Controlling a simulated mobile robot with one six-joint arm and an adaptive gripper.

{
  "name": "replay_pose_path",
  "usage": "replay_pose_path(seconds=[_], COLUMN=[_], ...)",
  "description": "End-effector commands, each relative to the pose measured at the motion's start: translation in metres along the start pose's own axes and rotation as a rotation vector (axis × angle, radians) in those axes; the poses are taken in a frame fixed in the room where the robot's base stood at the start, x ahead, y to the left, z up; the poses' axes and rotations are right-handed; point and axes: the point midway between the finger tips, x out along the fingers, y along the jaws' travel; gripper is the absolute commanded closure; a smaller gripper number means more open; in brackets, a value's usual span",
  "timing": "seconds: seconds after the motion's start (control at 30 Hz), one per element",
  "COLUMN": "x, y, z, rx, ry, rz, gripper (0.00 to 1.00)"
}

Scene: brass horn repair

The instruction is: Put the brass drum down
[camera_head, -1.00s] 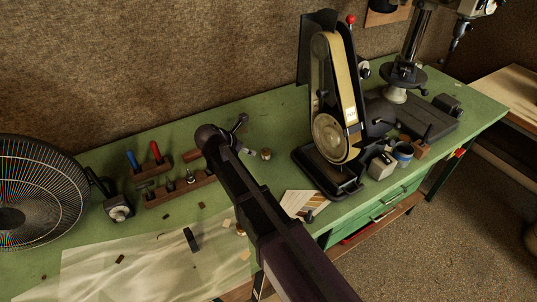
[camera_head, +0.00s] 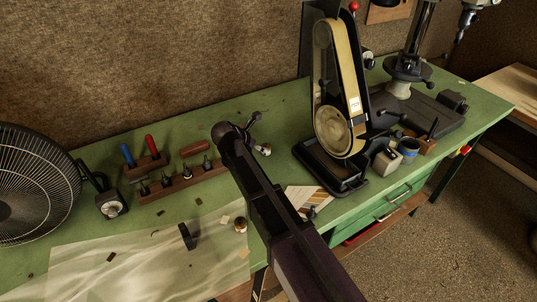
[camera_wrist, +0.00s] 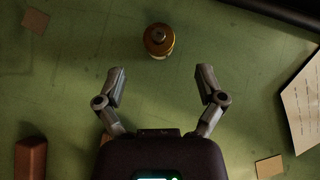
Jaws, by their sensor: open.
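The brass drum (camera_wrist: 159,40) stands upright on the green bench, seen from above in the wrist view as a round brass body with a dark knob on top. In the head view the drum (camera_head: 265,151) shows small beside my gripper, partly covered. My gripper (camera_wrist: 161,80) is open and empty, its two grey fingers spread wide. The drum lies just beyond the fingertips, roughly centred between them, touching neither. In the head view my gripper (camera_head: 258,133) is over the bench, left of the belt sander.
The belt sander (camera_head: 335,125) stands to the right, with sanding sheets (camera_head: 305,198) before it. A wooden tool rack (camera_head: 185,181) and a fan (camera_head: 35,190) are at left. Green bench is bare around the drum.

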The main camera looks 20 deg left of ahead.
Motion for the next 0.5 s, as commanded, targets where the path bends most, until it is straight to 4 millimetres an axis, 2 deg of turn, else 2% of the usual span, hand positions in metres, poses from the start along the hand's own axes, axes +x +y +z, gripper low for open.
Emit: replay_pose_path(seconds=[0.1,0.5], x=[0.0068,0.0081], y=[0.0002,-0.0004], z=[-0.0007,0.0007], rx=[0.000,0.001], ry=[0.000,0.000], rz=[0.000,0.000], gripper=[0.12,0.12])
